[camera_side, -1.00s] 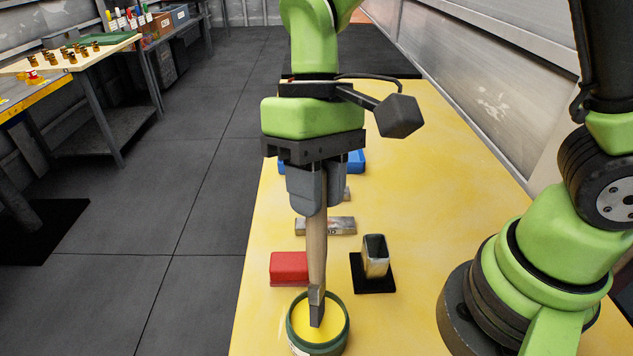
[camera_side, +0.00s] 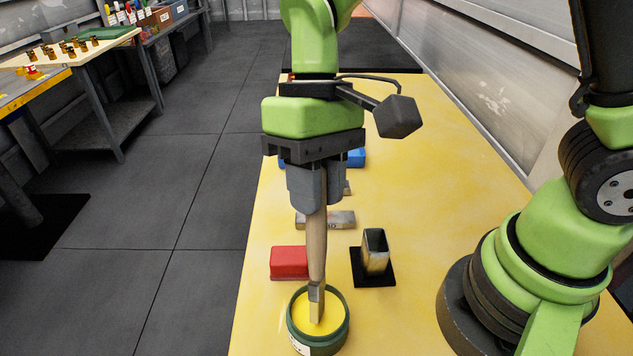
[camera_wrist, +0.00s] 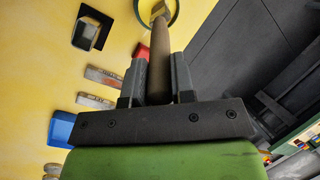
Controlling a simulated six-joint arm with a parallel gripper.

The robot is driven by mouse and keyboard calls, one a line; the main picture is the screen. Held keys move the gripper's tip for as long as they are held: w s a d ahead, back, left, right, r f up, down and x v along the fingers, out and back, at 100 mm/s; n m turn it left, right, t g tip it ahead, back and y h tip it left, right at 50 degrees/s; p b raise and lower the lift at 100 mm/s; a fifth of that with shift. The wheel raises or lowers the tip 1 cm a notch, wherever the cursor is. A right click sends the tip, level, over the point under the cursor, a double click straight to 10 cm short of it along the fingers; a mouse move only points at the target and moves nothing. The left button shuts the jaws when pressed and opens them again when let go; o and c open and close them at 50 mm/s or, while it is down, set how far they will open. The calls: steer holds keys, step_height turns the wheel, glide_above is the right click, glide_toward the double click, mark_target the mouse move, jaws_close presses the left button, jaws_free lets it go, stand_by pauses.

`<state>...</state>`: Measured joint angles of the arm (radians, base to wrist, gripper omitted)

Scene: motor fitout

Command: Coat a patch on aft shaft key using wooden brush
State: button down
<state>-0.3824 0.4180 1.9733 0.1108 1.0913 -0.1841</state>
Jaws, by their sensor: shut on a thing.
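My gripper (camera_side: 306,205) is shut on the handle of the wooden brush (camera_side: 316,245), which hangs nearly upright, bristle end down. The bristle end is inside the mouth of a round green pot (camera_side: 341,336) with yellow contents. How deep it goes is unclear. In the wrist view the brush handle (camera_wrist: 159,60) runs between the fingers to the pot rim (camera_wrist: 175,15). Two grey labelled bars, a nearer one (camera_wrist: 103,77) and a farther one (camera_wrist: 94,102), lie on the yellow table. Their labels are too small to tell which is the aft shaft key.
A red block (camera_side: 289,261) lies behind the pot. A metal cup on a black base (camera_side: 372,279) stands to its right. A blue block (camera_side: 356,158) is farther back, partly hidden by my gripper. The table's right front is mostly clear apart from my arm's base.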

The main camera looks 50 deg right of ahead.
stand_by(0.5)
steer(key=shift+r, duration=3.5)
steer(key=w+d+r+m+t+y, duration=0.1)
steer(key=w+d+m+t, duration=0.3)
steer(key=w+d, duration=1.45)
steer(key=shift+s+d+f, duration=0.25)
steer(key=shift+d+f, duration=0.05)
steer(key=shift+f, duration=0.35)
steer(key=shift+s+d+f, duration=0.25)
steer(key=shift+s+f, duration=0.05)
steer(key=shift+f, duration=0.4)
steer(key=shift+s+d+f, duration=0.25)
steer(key=shift+d+f, duration=0.05)
steer(key=shift+f, duration=0.35)
